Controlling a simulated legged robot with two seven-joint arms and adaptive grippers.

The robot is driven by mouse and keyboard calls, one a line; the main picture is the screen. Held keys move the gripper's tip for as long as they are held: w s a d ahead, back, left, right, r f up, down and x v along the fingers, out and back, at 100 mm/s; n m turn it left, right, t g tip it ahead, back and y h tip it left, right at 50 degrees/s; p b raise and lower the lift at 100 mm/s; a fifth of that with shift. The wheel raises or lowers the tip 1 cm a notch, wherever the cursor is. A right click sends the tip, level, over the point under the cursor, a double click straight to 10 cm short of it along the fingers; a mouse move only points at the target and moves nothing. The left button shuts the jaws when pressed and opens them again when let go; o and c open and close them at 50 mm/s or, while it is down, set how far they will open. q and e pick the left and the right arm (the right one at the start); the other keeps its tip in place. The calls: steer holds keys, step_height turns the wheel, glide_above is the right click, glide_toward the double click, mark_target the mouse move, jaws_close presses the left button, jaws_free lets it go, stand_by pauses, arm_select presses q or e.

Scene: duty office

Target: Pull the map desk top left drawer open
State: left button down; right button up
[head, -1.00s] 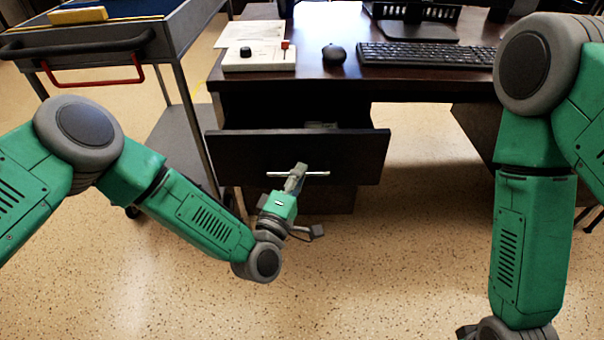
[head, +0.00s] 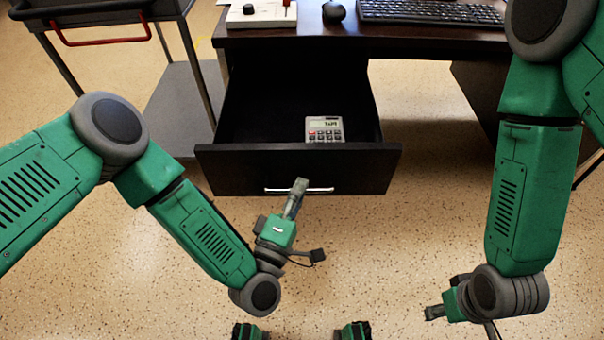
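The top left drawer (head: 235,172) of the dark map desk (head: 420,40) is pulled well out, with its inside showing. A grey calculator (head: 325,130) lies in it near the front. A silver bar handle (head: 318,190) runs across the drawer front. My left gripper (head: 298,188) is at the middle of this handle, its fingers overlapping the bar; from this angle they appear closed around it. My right gripper (head: 434,312) is low at the right, away from the desk, and its fingers are too small and side-on to judge.
A grey cart (head: 180,90) with a red handle stands left of the desk. A white control box (head: 262,14), a mouse (head: 334,12) and a keyboard (head: 430,12) sit on the desktop. The speckled floor before the drawer is clear.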

arm_select(q)
steer(key=shift+a+f, duration=0.25)
steer(key=shift+a, duration=0.1)
steer(key=c, duration=1.6)
jaws_free()
steer(key=shift+r, duration=0.1)
arm_select(e)
steer(key=shift+a+r, duration=0.15)
steer(key=shift+a, duration=0.2)
arm_select(q)
steer(key=shift+s, duration=0.2)
steer(key=v, duration=1.1)
steer(key=shift+s+a, duration=0.25)
arm_select(e)
steer(key=shift+d, duration=0.2)
arm_select(q)
steer(key=shift+d, duration=0.1)
